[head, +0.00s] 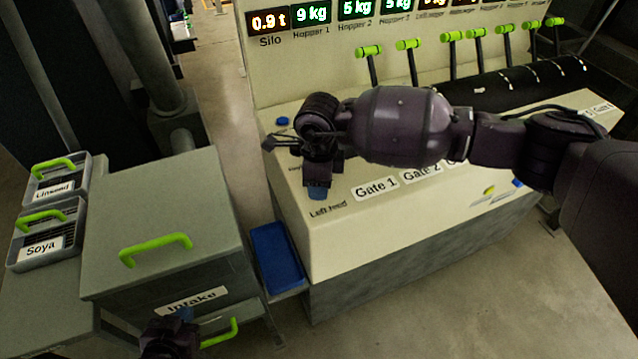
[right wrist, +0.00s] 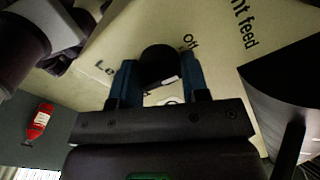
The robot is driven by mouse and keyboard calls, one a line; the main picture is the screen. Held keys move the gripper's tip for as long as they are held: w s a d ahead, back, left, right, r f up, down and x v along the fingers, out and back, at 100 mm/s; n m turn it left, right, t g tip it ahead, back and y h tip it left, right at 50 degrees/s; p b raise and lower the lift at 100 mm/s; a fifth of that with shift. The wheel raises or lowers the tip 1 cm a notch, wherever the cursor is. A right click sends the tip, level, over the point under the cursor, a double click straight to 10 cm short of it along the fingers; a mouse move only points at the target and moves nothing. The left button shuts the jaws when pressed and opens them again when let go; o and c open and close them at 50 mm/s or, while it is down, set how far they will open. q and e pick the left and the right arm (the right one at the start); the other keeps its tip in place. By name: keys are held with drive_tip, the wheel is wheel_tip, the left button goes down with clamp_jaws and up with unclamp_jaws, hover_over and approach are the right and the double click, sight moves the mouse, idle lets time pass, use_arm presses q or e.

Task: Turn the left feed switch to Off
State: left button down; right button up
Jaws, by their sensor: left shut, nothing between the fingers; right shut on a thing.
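The left feed switch shows in the right wrist view as a round dark knob (right wrist: 160,62) on the cream console, with an "Off" label (right wrist: 190,41) just beyond it. A small white mark shows at the knob's lower edge; which way it points is unclear. My right gripper (right wrist: 161,84) is shut on the knob, one blue finger on each side. In the head view my right gripper (head: 318,191) is at the console's near left, above the "Left feed" label (head: 328,210), and hides the switch. My left gripper (head: 172,338) is low at the bottom left, shut and empty.
The cream console (head: 345,240) carries gate labels and a row of green-topped levers (head: 409,45) behind my right arm. A grey Intake cabinet (head: 165,225) with green handles stands left. A blue tray (head: 277,257) sits between them. Soya (head: 45,245) and Linseed (head: 57,188) crates are far left.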

drive_tip(key=shift+n, duration=0.5)
drive_tip(key=o, duration=0.9)
drive_tip(key=shift+r, duration=0.1)
wheel_tip(320, 180, up, 11)
drive_tip(key=shift+f, duration=0.15)
idle(0.4)
